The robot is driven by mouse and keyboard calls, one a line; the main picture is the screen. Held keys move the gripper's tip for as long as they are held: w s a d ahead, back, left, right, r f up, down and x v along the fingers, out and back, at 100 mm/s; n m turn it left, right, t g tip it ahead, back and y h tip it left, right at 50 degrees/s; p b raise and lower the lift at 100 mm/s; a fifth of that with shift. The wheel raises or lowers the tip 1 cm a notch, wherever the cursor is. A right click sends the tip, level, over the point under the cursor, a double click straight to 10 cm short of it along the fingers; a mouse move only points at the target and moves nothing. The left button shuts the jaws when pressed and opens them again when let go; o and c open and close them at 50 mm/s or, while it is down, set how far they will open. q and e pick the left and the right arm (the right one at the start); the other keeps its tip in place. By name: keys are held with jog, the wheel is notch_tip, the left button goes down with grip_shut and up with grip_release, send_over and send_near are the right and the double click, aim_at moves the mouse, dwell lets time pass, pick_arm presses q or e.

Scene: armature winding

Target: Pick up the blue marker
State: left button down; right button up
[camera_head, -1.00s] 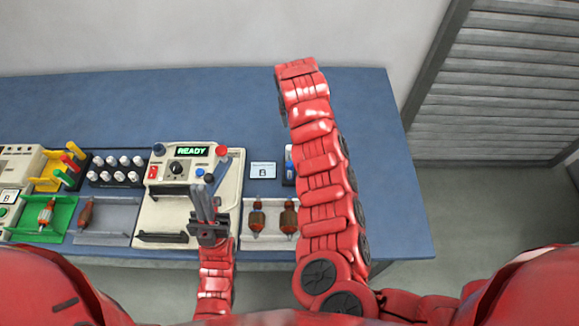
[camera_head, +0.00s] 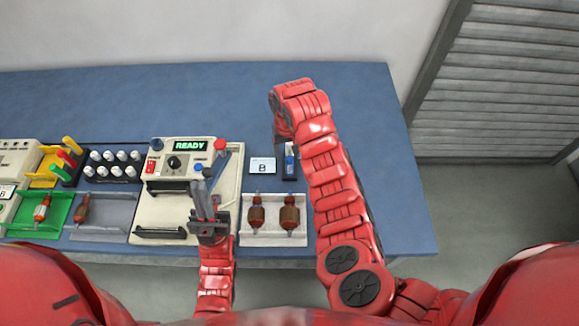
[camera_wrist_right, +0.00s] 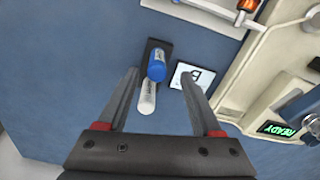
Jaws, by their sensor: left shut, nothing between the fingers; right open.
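The blue marker (camera_wrist_right: 157,65) shows in the right wrist view as a blue cap end with a white body, in a small dark holder (camera_wrist_right: 158,45). In the head view the marker (camera_head: 290,160) stands just right of the B card, beside my right arm. My right gripper (camera_wrist_right: 160,82) is open, its two fingers on either side of the marker in the picture; I cannot tell how far above it they are. The arm hides this gripper in the head view. My left gripper (camera_head: 204,172) is shut and empty over the winding machine.
A B card (camera_head: 262,166) lies left of the marker. The winding machine (camera_head: 188,185) shows READY. A white tray (camera_head: 275,237) holds two armatures. Green and grey trays and racks stand further left. The back of the blue table (camera_head: 190,100) is clear.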

aim_at(290, 164)
jog(key=shift+s+d+f+p, duration=0.1)
jog(key=shift+f+p, duration=0.65)
jog(key=shift+f, duration=0.4)
jog(key=shift+d+f+p, duration=0.1)
jog(key=shift+f+p, duration=0.6)
jog(key=shift+f, duration=1.05)
grip_shut()
